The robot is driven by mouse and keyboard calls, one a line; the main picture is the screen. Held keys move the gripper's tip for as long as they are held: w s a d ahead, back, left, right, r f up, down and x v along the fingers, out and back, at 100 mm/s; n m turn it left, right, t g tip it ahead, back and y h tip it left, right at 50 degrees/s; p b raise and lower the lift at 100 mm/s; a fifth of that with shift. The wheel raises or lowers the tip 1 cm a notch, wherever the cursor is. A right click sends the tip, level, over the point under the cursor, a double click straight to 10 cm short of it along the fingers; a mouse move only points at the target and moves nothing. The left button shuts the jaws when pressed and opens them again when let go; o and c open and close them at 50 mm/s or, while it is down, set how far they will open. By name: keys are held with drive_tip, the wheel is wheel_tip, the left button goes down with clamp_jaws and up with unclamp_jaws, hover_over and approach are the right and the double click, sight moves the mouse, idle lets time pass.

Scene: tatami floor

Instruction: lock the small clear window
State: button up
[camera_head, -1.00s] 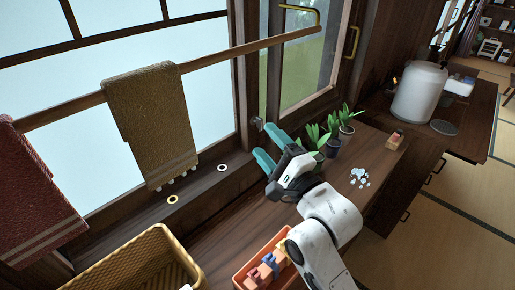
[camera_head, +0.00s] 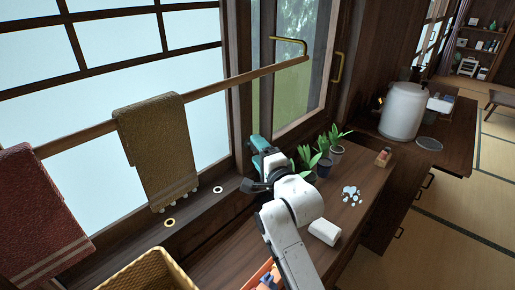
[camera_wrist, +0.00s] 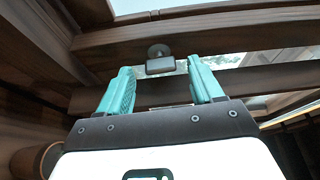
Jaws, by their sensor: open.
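The small clear window (camera_head: 297,70) is a clear pane in a dark wooden frame, with green outside, at the top middle of the head view. A small metal latch knob (camera_wrist: 160,63) with a round mount sits on the wooden frame in the wrist view. My gripper (camera_wrist: 160,72) is open, its two teal fingers on either side of the knob, with gaps showing. I cannot tell how deep the knob sits between them. In the head view my gripper (camera_head: 258,147) is at the foot of the window frame and hides the knob.
A wooden rail (camera_head: 215,80) with a brown towel (camera_head: 160,145) and a red towel (camera_head: 40,215) runs left of my gripper. Potted plants (camera_head: 322,155) stand close on its right. A yellow basket (camera_head: 148,272) and an orange box (camera_head: 258,275) are at the front.

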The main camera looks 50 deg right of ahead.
drive_tip(key=shift+w+d, duration=0.15)
drive_tip(key=shift+w, duration=0.35)
